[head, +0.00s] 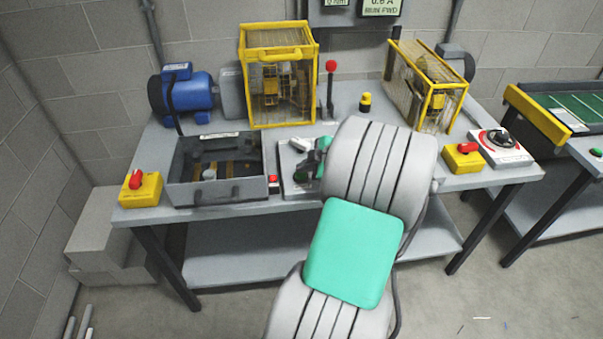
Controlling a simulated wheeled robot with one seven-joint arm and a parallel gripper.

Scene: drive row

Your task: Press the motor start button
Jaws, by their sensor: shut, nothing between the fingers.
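A light grey plate (288,180) lies on the bench front, just right of an open grey box. A green round part (300,176), which looks like the start button, shows at its middle, small and partly covered. My gripper (310,164) is shut and empty over this plate, close to the green part. I cannot tell whether it touches it. My grey arm with its teal panel hides the right side of the plate and part of the gripper. A small red button (273,180) sits on a dark block at the plate's left edge.
The grey bench (210,212) carries a blue motor (190,92), a yellow guard cage (278,85), a red-knobbed lever (331,72), a second cage (430,85) and yellow boxes with red buttons (141,188) (463,157). A dial unit (500,143) stands at right. Floor in front is mostly clear.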

